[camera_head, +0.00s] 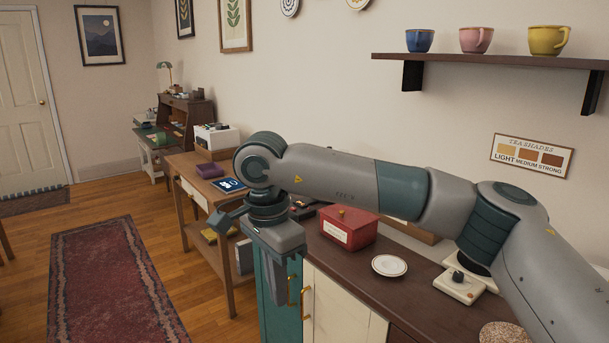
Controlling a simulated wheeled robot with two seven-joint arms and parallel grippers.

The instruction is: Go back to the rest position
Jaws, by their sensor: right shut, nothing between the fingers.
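My right arm comes in from the right and reaches across the counter. My right gripper (283,297) hangs down in front of the counter's teal and cream doors, with its fingers together and nothing seen between them. It is to the left of the red box (347,229) and clear of it. The arm hides part of the wall and the back of the counter. My left gripper does not show.
The dark counter (360,267) holds a white saucer (389,265) and a small white scale-like device (463,285). A shelf (480,60) with a blue, a pink and a yellow cup is above. A wooden side table (190,168) stands behind my gripper. The floor at left is open, with a red rug (110,285).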

